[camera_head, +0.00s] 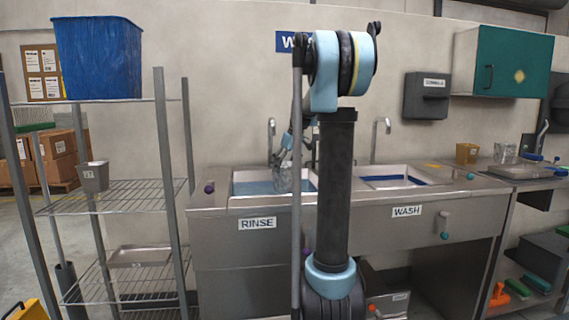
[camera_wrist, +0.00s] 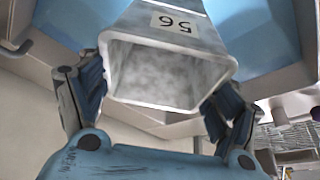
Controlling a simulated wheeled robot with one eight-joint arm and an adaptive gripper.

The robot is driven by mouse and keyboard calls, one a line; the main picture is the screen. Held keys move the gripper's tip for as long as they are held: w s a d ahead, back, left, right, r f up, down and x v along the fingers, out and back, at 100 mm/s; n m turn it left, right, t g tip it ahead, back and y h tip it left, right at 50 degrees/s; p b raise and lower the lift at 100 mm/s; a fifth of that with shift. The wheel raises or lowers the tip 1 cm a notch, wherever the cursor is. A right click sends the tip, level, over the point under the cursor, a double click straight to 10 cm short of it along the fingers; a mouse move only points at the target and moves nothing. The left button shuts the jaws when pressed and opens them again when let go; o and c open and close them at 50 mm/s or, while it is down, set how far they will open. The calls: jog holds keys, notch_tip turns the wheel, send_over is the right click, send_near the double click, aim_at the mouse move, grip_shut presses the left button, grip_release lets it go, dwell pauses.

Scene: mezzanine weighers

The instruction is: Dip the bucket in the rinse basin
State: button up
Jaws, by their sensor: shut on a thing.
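My gripper (camera_wrist: 160,105) is shut on a grey metal bucket (camera_wrist: 150,78), with one finger on each side of its rim. The bucket has a white number label, and its open mouth faces the wrist camera, showing a mottled grey inside. In the head view the bucket (camera_head: 291,180) is over or in the rinse basin (camera_head: 236,200), partly hidden by my arm. Blue water (camera_head: 253,188) shows in this basin, and blue also lies beyond the bucket in the wrist view (camera_wrist: 90,25). I cannot tell whether the bucket's bottom is under the water.
The wash basin (camera_head: 385,172) is to the right, with a tap (camera_head: 376,140) behind it. A wire rack (camera_head: 115,197) at left holds another small grey bucket (camera_head: 94,176) and a blue bin (camera_head: 98,58). A brown cup (camera_head: 466,153) stands on the counter's right.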

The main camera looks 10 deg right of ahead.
notch_tip(320, 180, down, 15)
jog(key=shift+f, duration=0.15)
dwell(1.4)
dwell(2.1)
notch_tip(320, 180, up, 23)
dwell(2.6)
